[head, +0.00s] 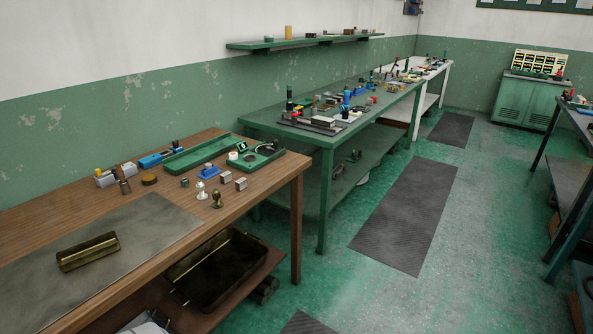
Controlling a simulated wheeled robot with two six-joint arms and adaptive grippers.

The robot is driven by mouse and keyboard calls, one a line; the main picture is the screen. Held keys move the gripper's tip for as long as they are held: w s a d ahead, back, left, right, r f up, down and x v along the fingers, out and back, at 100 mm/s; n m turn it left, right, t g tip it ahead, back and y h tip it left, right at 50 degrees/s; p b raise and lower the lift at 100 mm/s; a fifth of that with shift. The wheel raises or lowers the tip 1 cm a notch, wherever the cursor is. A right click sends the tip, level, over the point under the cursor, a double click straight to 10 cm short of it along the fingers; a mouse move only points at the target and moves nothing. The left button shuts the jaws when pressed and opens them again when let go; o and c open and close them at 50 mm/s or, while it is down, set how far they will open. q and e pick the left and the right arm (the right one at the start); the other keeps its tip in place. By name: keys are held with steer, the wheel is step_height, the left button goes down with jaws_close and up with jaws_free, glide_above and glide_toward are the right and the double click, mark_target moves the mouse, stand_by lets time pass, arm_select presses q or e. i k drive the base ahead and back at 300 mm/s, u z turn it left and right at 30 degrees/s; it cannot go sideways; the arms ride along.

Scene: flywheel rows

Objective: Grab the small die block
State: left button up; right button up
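Two small grey metal blocks, a left one (226,177) and a right one (241,184), sit side by side near the right end of the wooden workbench (75,210). Either could be the small die block; at this size I cannot tell which. A smaller dark grey piece (185,182) lies to their left, beside a blue item (209,171). Neither of my grippers shows in the head view.
A brass-coloured trough (88,252) lies on a grey mat (150,222). Green trays (196,155) stand behind the blocks, and two small knobbed tools (217,198) stand in front. A green table (325,140) is beyond. Floor right of the workbench is open.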

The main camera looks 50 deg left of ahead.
mark_target(241, 183)
steer(key=z, duration=0.05)
steer(key=i, duration=1.75)
steer(key=u, duration=0.55)
steer(key=i, duration=0.95)
steer(key=u, duration=0.75)
